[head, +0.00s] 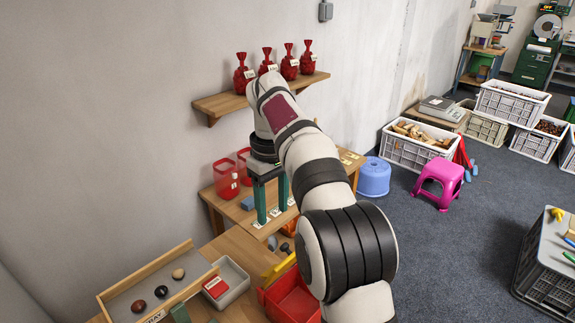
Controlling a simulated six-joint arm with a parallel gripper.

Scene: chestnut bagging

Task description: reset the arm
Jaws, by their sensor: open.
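My gripper (273,208) points down over the wooden bench (218,203) near the wall. Its two green fingers are spread apart with nothing seen between them. Whether the fingertips touch the bench or the labels near them, I cannot tell. My arm reaches from the lower right up to the shelf's height and hides part of the bench behind it.
Several red bags (242,76) stand on a wall shelf (215,103) close to my arm. Red cups (226,180) are left of my gripper. A sorting tray (135,294), a grey bin (238,283) and a red bin (291,300) lie nearer.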

